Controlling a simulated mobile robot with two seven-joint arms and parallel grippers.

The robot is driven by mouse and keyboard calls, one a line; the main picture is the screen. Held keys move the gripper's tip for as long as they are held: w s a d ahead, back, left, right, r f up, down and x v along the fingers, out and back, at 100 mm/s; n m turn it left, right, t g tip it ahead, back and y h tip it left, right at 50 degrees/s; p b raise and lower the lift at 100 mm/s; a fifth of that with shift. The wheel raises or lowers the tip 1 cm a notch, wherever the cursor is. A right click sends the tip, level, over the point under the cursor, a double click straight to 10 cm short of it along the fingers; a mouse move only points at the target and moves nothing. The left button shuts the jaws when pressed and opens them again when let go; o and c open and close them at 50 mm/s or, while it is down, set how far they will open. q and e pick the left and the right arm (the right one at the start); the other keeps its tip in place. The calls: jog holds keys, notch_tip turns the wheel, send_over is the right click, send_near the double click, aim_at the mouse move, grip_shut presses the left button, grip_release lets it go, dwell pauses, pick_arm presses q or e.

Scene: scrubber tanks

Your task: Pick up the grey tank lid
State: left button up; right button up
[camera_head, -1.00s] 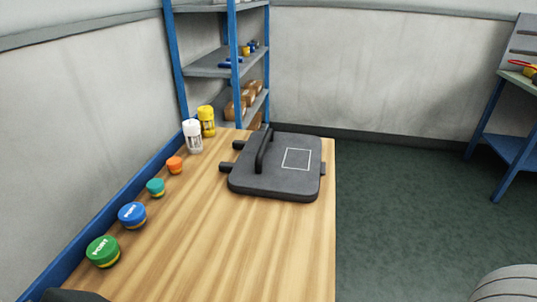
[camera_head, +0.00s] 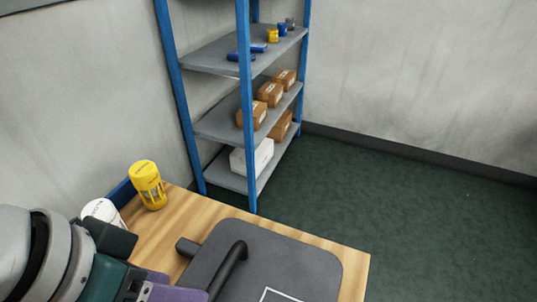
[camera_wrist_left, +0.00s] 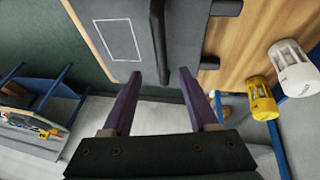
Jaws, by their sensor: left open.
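The grey tank lid (camera_head: 300,255) lies flat on the wooden table, with a raised dark bar handle (camera_head: 230,268) and a white rectangle outline. The lid's near part is cut off by the frame. It also shows in the left wrist view (camera_wrist_left: 189,30), with its handle (camera_wrist_left: 158,38) running toward my gripper. My left gripper (camera_wrist_left: 161,74) is open, its purple fingertips either side of the line of the handle's end; I cannot tell their depth relative to it. In the head view, my left arm and purple fingers are at the lower left, beside the lid. My right gripper is not in view.
A yellow container (camera_head: 147,187) and a white container (camera_head: 103,212) stand at the table's far left edge, close to my left arm. A blue-framed shelf (camera_head: 222,125) with several boxes stands behind the table. Open green floor (camera_head: 420,220) lies to the right.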

aim_at(212, 294)
pick_arm(q)
jog(key=b+x, duration=0.1)
jog(key=x, duration=0.3)
jog(key=shift+w+f, duration=0.1)
jog(key=shift+f, duration=0.1)
jog(key=shift+b+x, duration=0.55)
jog(key=shift+x, duration=2.3)
jog(key=shift+f, duration=0.15)
grip_shut()
